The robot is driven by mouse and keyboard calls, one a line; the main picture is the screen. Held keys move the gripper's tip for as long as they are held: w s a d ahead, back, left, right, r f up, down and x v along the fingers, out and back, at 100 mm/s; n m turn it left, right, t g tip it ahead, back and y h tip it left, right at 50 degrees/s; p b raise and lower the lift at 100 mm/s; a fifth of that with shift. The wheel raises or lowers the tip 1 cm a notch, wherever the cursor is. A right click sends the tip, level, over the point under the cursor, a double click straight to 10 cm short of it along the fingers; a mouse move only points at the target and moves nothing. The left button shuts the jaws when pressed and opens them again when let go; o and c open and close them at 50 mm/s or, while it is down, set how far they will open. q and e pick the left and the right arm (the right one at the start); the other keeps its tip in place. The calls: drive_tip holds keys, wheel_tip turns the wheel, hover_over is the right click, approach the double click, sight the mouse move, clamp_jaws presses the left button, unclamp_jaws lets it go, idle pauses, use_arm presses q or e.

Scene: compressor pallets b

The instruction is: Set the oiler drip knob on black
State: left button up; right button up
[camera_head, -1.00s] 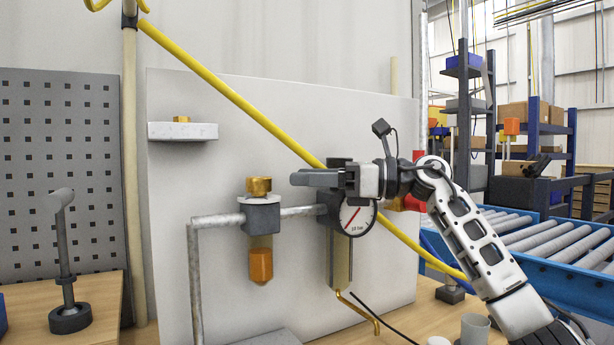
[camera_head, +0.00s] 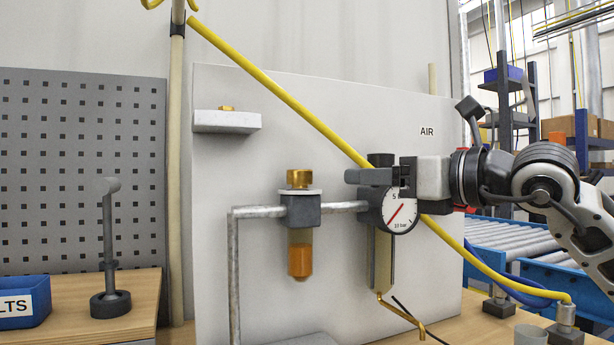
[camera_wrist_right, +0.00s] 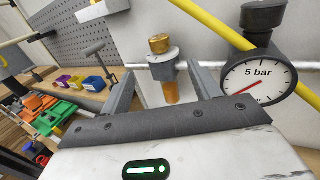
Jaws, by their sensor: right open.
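The oiler has a brass drip knob (camera_head: 300,179) on top, above a pale ring, a grey body (camera_head: 301,210) and an amber bowl (camera_head: 300,258). It hangs upright on a grey pipe. No black mark is readable on the knob. My right gripper (camera_head: 362,178) is to the right of the knob, at about its height, its fingers pointing left across the gauge top. In the right wrist view its open fingers (camera_wrist_right: 163,88) are empty. The knob (camera_wrist_right: 160,44) shows ahead beyond them, apart from both. My left gripper is out of view.
A pressure gauge (camera_head: 401,211) on the regulator stands close by my right gripper. A yellow hose (camera_head: 290,95) crosses the panel diagonally. A white shelf block (camera_head: 226,122) is above left of the oiler. A blue bin (camera_head: 24,302) stands far left.

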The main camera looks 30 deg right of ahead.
sight(310, 176)
drive_tip(key=p+x, duration=0.4)
drive_tip(key=x, duration=0.9)
drive_tip(key=shift+w+a, duration=0.2)
drive_tip(key=shift+w, duration=0.2)
drive_tip(key=c, duration=1)
